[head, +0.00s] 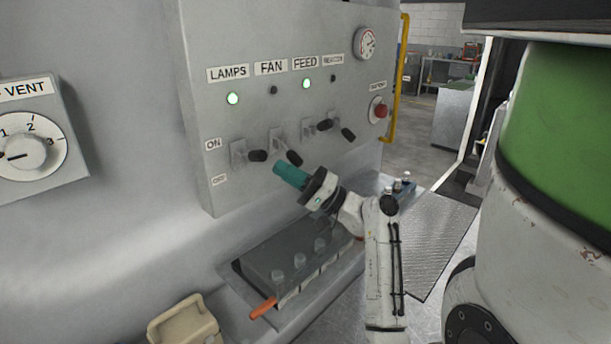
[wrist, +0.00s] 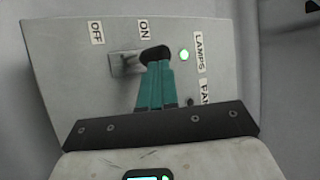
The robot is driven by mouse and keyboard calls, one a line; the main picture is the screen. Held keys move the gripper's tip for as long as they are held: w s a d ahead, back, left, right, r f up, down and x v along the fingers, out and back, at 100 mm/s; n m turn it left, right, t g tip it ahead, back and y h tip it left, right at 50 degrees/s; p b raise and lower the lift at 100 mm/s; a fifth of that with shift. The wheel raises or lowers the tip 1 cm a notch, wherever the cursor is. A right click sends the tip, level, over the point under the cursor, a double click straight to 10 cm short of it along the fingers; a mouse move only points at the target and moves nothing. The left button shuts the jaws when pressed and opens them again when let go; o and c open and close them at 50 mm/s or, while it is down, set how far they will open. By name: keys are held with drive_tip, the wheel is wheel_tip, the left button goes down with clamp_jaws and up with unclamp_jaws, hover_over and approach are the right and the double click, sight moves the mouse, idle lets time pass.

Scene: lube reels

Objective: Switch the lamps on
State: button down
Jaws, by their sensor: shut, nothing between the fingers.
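On the grey panel (head: 195,75) in the head view, the LAMPS lever (head: 257,156) has a black knob and is tilted up towards ON. The LAMPS indicator (head: 232,98) glows green. In the wrist view the lever's knob (wrist: 155,53) is at my fingertips, nearer the ON label (wrist: 144,29) than the OFF label (wrist: 97,33), and the indicator (wrist: 184,55) is lit. My gripper (head: 279,167), with teal fingers, is shut and empty, just below and right of the LAMPS knob. In the wrist view my gripper (wrist: 157,65) hides part of the knob, so contact is unclear.
The FAN lever (head: 294,158) points down close to my fingers, and its indicator (head: 274,90) is dark. The FEED lever (head: 325,124) is up, its indicator (head: 306,84) green. A red button (head: 381,111) is at right. A dark box (head: 290,262) sits below; a VENT dial (head: 32,152) at left.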

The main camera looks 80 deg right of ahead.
sight(252, 156)
drive_tip(key=shift+x, duration=1.05)
wheel_tip(252, 156, up, 2)
drive_tip(key=m+g+p, duration=0.1)
drive_tip(key=p, duration=0.2)
drive_tip(key=shift+w+r+h+p, duration=0.1)
drive_tip(key=shift+r+h+p, duration=0.1)
drive_tip(key=shift+h+p, duration=0.15)
